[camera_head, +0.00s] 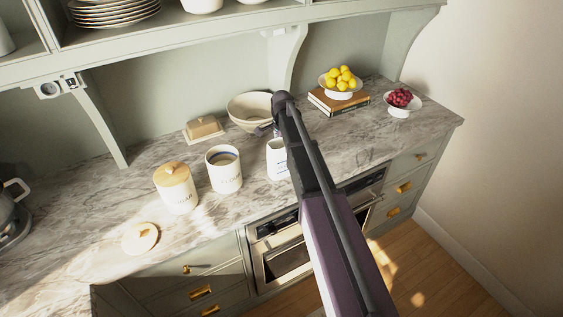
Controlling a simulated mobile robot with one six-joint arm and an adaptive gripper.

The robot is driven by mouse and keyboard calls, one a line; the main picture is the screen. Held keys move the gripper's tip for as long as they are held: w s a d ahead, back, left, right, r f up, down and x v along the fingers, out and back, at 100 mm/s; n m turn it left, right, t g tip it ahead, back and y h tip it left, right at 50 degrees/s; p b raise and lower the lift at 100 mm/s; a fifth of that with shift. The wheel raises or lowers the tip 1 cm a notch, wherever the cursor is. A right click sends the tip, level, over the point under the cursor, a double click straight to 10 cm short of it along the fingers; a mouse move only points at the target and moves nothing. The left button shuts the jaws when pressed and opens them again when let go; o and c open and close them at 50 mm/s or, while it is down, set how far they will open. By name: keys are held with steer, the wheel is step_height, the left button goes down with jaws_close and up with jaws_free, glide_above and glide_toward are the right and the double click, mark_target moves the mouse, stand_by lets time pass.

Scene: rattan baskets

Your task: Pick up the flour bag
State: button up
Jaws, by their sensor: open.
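A small white item with dark marks (277,160) stands on the marble counter, partly hidden behind my arm. It may be the flour bag, but I cannot tell for sure. My gripper (267,131) is at the far end of my arm, just above this white item. Only a small dark part of it shows, and the arm hides the rest. It is open, and nothing shows held in it. I cannot tell whether it touches the item.
Left of the white item stand an open white canister (225,176) and a wooden-lidded canister (176,194). A loose round lid (140,237) lies in front. Behind are a butter dish (204,129) and a bowl (246,112). Lemons (341,79) and red fruit (400,97) are right.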

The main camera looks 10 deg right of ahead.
steer(key=c, duration=1)
steer(key=shift+o, duration=0.2)
steer(key=shift+r, duration=0.15)
steer(key=s+r+p, duration=0.2)
steer(key=s, duration=0.6)
steer(key=s+r+p, duration=0.2)
steer(key=s+p, duration=0.1)
steer(key=s, duration=0.5)
steer(key=shift+a+r, duration=0.3)
steer(key=shift+r, duration=0.05)
steer(key=shift+s, duration=0.1)
